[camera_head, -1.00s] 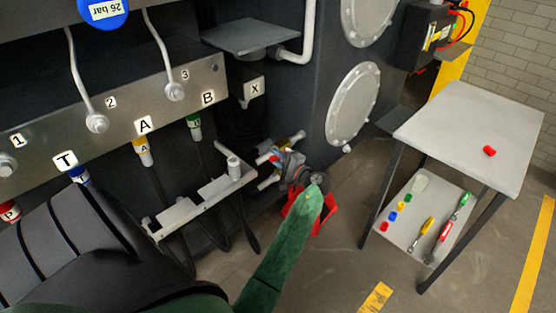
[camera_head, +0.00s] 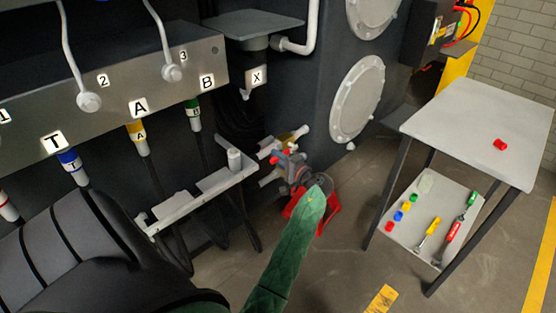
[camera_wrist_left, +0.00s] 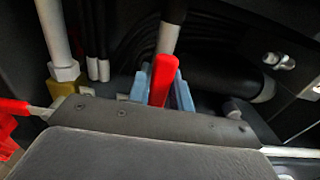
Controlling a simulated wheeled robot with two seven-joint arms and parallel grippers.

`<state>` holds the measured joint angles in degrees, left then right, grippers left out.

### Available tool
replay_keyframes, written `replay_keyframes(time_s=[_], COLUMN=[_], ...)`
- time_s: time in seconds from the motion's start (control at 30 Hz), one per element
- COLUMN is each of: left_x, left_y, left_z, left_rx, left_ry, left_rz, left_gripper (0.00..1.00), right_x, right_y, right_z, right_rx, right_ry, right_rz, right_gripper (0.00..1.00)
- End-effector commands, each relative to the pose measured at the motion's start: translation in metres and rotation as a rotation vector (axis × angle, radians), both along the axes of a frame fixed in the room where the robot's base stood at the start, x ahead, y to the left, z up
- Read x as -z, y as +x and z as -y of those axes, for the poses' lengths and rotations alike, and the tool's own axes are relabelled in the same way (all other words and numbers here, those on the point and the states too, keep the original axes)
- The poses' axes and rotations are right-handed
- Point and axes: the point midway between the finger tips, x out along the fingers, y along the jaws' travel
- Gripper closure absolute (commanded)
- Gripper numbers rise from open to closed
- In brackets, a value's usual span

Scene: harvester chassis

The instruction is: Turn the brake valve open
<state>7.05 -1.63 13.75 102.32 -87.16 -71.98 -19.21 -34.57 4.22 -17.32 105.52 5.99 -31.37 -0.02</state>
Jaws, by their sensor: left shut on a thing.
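The brake valve shows in the left wrist view as a red lever handle (camera_wrist_left: 163,78), standing upright in front of a grey pipe. My left gripper (camera_wrist_left: 160,88) has its blue-grey fingers on both sides of this handle and is shut on it. In the head view my left gripper (camera_head: 288,163) is small, low beside the dark chassis, at the far end of my green arm. Only a small red bit of the handle (camera_head: 274,160) shows there, and the fingers and fittings hide most of the valve. My right gripper is in neither view.
A red piece (camera_head: 328,212) shows beside the end of my arm. A white bracket (camera_head: 205,190) and hanging hoses are close on the left. A grey table (camera_head: 460,125) stands right, with a red cap (camera_head: 500,145) on top and tools on its lower shelf. Floor between is clear.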

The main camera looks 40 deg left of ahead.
Motion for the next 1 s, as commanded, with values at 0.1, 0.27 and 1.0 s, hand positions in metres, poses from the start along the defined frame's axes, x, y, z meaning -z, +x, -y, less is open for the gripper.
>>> replay_keyframes(time_s=[0.1,0.27,1.0], left_x=[0.002,0.002,0.002], left_y=[0.0,0.0,-0.001], left_z=[0.0,0.0,0.012], left_rx=[-0.001,-0.001,0.001], left_ry=[-0.003,-0.003,-0.002], left_rz=[0.006,0.006,0.005], left_gripper=[1.0,1.0,0.57], right_x=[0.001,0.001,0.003], right_y=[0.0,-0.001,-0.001], right_z=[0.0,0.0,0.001], right_rx=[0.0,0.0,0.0], right_ry=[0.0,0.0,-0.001], right_rz=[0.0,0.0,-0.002], right_gripper=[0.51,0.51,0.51])
